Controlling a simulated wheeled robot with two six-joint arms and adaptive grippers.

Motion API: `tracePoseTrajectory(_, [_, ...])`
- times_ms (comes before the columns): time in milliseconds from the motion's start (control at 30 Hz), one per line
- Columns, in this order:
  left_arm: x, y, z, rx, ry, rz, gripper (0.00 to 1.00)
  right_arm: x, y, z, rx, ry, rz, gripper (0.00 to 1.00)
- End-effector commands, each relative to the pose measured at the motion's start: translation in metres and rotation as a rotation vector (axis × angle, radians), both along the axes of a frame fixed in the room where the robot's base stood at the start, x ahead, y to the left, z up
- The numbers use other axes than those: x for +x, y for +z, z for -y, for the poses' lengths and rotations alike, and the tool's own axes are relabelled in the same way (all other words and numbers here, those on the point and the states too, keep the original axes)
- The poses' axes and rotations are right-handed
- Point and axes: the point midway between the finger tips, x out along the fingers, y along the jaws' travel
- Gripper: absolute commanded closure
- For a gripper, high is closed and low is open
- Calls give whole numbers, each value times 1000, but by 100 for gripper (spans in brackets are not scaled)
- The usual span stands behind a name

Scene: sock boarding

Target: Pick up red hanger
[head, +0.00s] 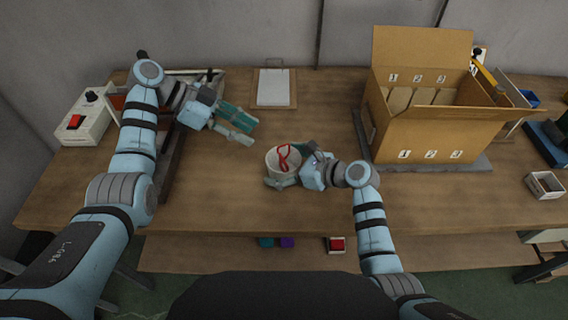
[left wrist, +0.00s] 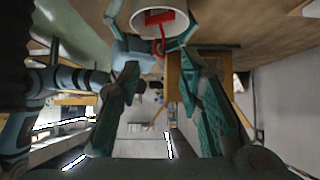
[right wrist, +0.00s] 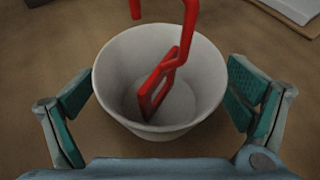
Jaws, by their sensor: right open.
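The red hanger (head: 287,154) stands tilted in a white cup (head: 272,160) on the table. In the right wrist view, the hanger (right wrist: 162,75) has a flat looped lower end inside the cup (right wrist: 118,65), and its upper part goes out of the picture. My right gripper (right wrist: 158,88) is open, with one finger on each side of the cup, close to its wall; contact is not clear. My left gripper (head: 253,131) is open and empty, up and left of the cup. The left wrist view shows the cup and red hanger (left wrist: 159,40) beyond its parted fingers.
A cardboard box (head: 425,130) numbered 1 to 3 stands at the right on a grey mat. A clipboard (head: 273,90) lies at the back. A white control box (head: 83,120) with a red button is at the left. The wooden table (head: 230,205) is clear in front of the cup.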

Motion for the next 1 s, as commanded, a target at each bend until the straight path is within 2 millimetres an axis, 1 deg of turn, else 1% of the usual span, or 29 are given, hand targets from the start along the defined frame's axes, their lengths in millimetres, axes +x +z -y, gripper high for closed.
tracePoseTrajectory(33, [0,0,0,0,0,0,67,0,0,0,0,0,0,4])
tracePoseTrajectory(67, [0,0,0,0,0,0,67,0,0,0,0,0,0,7])
tracePoseTrajectory(200, [0,0,0,0,0,0,67,0,0,0,1,0,-1,30])
tracePoseTrajectory(367, [0,0,0,0,0,0,67,0,0,1,1,0,-1,55])
tracePoseTrajectory(400, [0,0,0,0,0,0,67,0,0,1,1,0,-1,57])
tracePoseTrajectory(467, [0,-1,0,-2,1,1,72,0,0,1,1,0,-1,57])
tracePoseTrajectory(533, [-1,-7,3,-24,13,11,72,0,0,1,1,0,-1,57])
tracePoseTrajectory(567, [-1,-12,5,-44,26,21,72,0,0,1,1,0,-1,57])
tracePoseTrajectory(667, [-4,-36,17,-165,105,80,72,0,0,1,1,0,-1,57])
tracePoseTrajectory(700, [-8,-46,22,-231,156,108,72,0,0,1,1,0,-1,57])
tracePoseTrajectory(800, [-24,-62,27,-403,310,171,72,0,0,0,1,0,-1,57])
tracePoseTrajectory(900, [-42,-68,19,-537,466,203,72,-1,0,0,0,0,-2,57])
tracePoseTrajectory(1000, [-56,-70,11,-618,581,212,72,0,0,1,0,0,-2,57])
